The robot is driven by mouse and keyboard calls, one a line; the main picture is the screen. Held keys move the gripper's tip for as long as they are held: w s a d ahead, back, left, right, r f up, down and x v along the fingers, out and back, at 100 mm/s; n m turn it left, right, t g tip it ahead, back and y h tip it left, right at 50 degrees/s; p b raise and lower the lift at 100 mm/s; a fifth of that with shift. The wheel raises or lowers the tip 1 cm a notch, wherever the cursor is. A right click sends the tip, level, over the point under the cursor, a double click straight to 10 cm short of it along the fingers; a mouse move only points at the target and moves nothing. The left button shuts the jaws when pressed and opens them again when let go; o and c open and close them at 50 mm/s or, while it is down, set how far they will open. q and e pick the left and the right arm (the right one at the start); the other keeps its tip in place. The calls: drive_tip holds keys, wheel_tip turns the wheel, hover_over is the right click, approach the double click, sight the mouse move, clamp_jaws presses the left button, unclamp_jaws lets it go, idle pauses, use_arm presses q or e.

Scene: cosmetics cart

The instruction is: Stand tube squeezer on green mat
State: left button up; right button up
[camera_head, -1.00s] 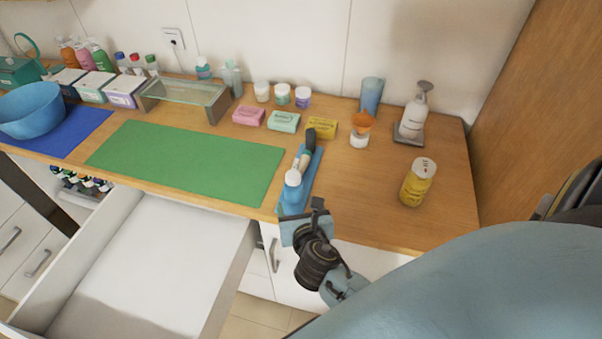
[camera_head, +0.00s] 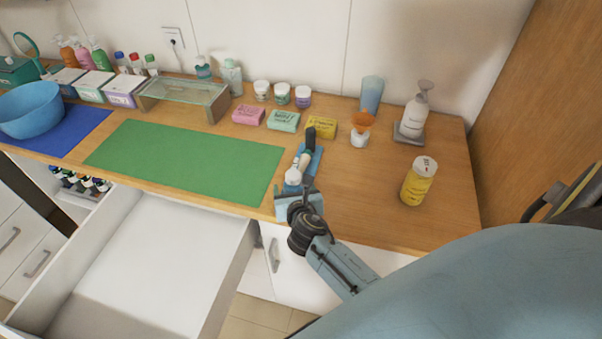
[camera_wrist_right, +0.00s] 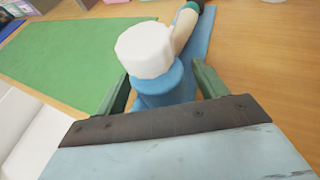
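The green mat (camera_head: 190,160) lies flat and bare on the counter; its near right part shows in the right wrist view (camera_wrist_right: 75,60). Right of it, a blue strip (camera_head: 316,164) carries a blue piece with a white faceted knob (camera_head: 293,176), possibly the tube squeezer, and a dark-ended pale item (camera_head: 309,137). My right gripper (camera_head: 293,193) is at the strip's near end. In the right wrist view, its open green fingers (camera_wrist_right: 160,72) stand either side of the blue piece (camera_wrist_right: 163,88) below the white knob (camera_wrist_right: 145,50). Finger contact cannot be told. My left gripper is out of view.
A yellow bottle (camera_head: 418,182) stands to the right. Soap boxes (camera_head: 284,121), small jars (camera_head: 282,93) and an orange-topped jar (camera_head: 361,128) stand behind. An open, empty-looking drawer (camera_head: 150,270) juts out below the mat. A blue bowl (camera_head: 30,110) is at far left.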

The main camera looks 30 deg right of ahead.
drive_tip(key=c, duration=1.2)
drive_tip(key=shift+r, duration=0.1)
drive_tip(key=shift+c, duration=0.6)
